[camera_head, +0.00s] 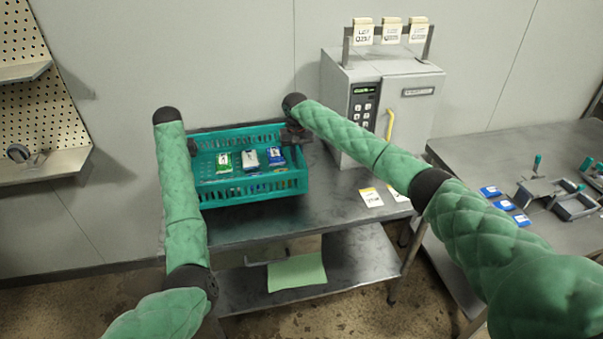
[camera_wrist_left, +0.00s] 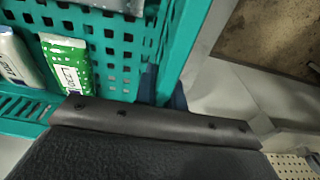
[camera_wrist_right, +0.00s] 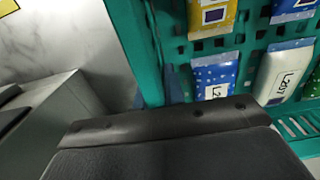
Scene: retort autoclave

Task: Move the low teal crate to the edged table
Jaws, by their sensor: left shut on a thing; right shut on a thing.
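The low teal crate (camera_head: 213,192) is at the back left of the metal table (camera_head: 330,205) in the head view; I cannot tell whether it rests there or hangs just above. It looks level and holds several pouches, among them a green one (camera_head: 223,163), a white one (camera_head: 250,160) and a blue one (camera_head: 275,156). My left gripper (camera_head: 192,147) is shut on its left side wall, my right gripper (camera_head: 296,134) on its right. The crate wall also shows in the left wrist view (camera_wrist_left: 182,40) and the right wrist view (camera_wrist_right: 128,40). The fingertips are largely hidden.
A grey autoclave (camera_head: 385,100) with a yellow handle stands right of the crate. Labelled cards (camera_head: 371,197) lie before it. A second table (camera_head: 480,150) at right carries blue packets (camera_head: 505,205) and grey tools (camera_head: 545,190). A pegboard shelf (camera_head: 40,165) is at left.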

